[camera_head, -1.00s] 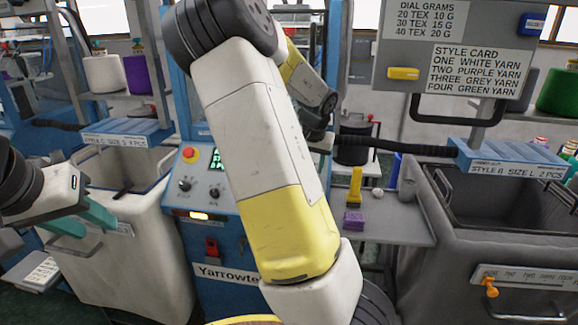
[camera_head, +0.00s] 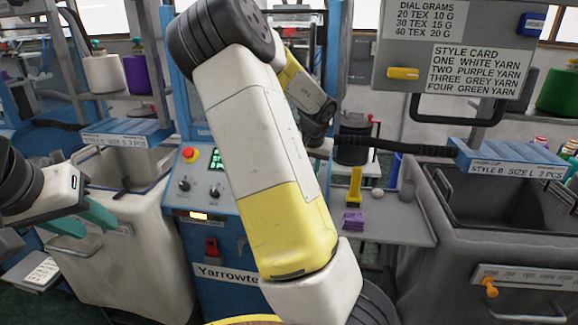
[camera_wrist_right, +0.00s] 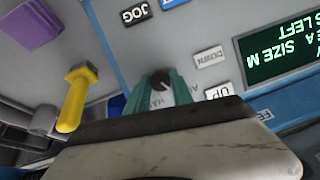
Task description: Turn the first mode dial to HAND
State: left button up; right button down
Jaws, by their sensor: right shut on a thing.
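In the right wrist view, my right gripper (camera_wrist_right: 162,92) has its teal fingers on both sides of a round dark dial (camera_wrist_right: 160,80) with a pale pointer mark. It is shut on this dial. Lettering beside the dial is mostly hidden by the fingers and the gripper body. In the head view, two dark dials, a left one (camera_head: 184,186) and a right one (camera_head: 214,193), sit on the blue machine's panel. My right arm crosses the middle there, and its gripper is hidden. My left gripper (camera_head: 84,221) is open and empty at the left, by the pale bin.
The panel has JOG (camera_wrist_right: 134,14), DOWN (camera_wrist_right: 209,57) and UP (camera_wrist_right: 219,91) labels and a green-lettered display (camera_wrist_right: 283,45). A yellow upright piece (camera_head: 355,187) and a purple item (camera_head: 353,220) stand on the side shelf. A pale bin (camera_head: 150,255) and a grey bin (camera_head: 440,265) flank the machine.

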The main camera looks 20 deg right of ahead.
jog(key=m, duration=0.3)
jog(key=m+t, duration=0.1)
jog(key=m, duration=0.2)
jog(key=shift+s+d+t+y, duration=0.1)
jog(key=shift+t+y, duration=0.2)
jog(key=shift+y, duration=0.1)
jog(key=m+t, duration=0.1)
jog(key=m, duration=0.4)
dwell(0.4)
jog(key=c, duration=1.1)
grip_release()
jog(key=shift+s, duration=0.1)
